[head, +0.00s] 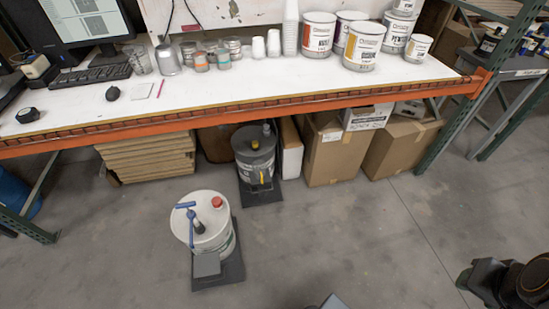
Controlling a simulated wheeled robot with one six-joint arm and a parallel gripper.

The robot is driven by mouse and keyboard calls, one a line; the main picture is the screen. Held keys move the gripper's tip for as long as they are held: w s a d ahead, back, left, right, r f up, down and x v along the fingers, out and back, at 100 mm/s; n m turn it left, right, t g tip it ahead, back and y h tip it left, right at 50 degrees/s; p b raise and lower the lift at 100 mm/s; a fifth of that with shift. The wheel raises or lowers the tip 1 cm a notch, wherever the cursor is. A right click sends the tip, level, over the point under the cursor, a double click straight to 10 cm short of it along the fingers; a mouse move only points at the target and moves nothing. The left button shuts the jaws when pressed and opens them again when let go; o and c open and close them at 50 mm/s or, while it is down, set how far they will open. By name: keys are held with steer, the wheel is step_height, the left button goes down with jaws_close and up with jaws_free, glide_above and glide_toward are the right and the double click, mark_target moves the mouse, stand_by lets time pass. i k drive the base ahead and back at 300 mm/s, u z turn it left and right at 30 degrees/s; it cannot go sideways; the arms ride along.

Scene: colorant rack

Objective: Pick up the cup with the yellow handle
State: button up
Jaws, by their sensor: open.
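The yellow handle (261,177) shows under the workbench, upright against the front of a dark grey drum (254,148). The cup (262,188) at its lower end is dark and small, hard to tell from the drum and the dark base below. A black part of my arm (487,280) shows at the lower right corner, far from the cup. I cannot make out gripper fingertips there.
A white drum (208,210) with a blue handle and red cap stands nearer, left of the dark drum, on a dark base. The workbench (260,92) overhangs the dark drum. Cardboard boxes (337,150) stand to its right. Open floor (370,235) lies in front.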

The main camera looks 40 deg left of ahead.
mark_target(259, 166)
steer(key=u, duration=0.25)
steer(key=i, duration=1.15)
steer(key=u, duration=1.25)
steer(key=i, duration=0.9)
steer(key=u, duration=1.4)
steer(key=i, duration=0.4)
steer(key=u, duration=0.15)
